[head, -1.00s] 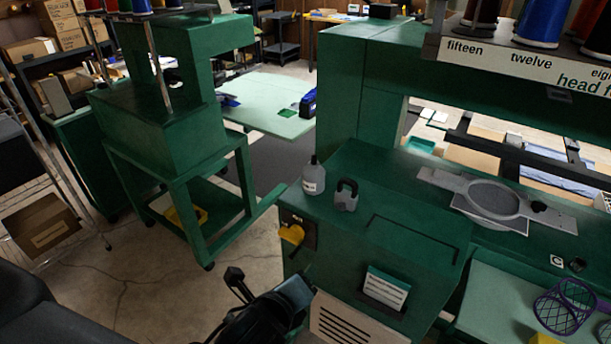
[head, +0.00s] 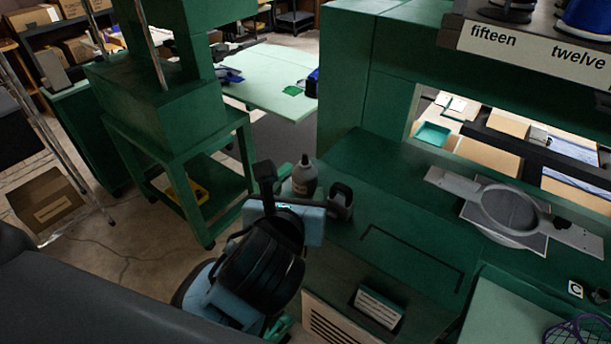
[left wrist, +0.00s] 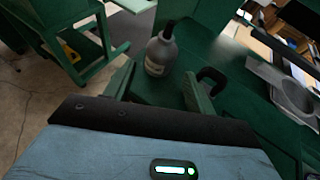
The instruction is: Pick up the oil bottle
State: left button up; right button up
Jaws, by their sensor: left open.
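The oil bottle (head: 305,178) is a grey bottle with a dark nozzle and pale label. Nothing is held. The padlock-shaped object (left wrist: 212,80) shows just beyond the right finger. My right gripper is not in view.
A grey hoop frame (head: 508,212) lies on the green machine to the right. A sign card (head: 378,308) is on the machine's front part. The machine top (head: 405,245) is bare between the padlock-shaped object and the hoop. A green stand (head: 175,150) is at left.

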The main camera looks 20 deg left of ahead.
aim_at(302, 182)
pick_arm(q)
jog(key=shift+x, duration=3.4)
jog(key=shift+d+r, duration=0.1)
jog(key=c, duration=0.8)
jog(key=shift+o, duration=0.2)
jog(key=shift+w+r, duration=0.1)
jog(key=shift+r, duration=0.05)
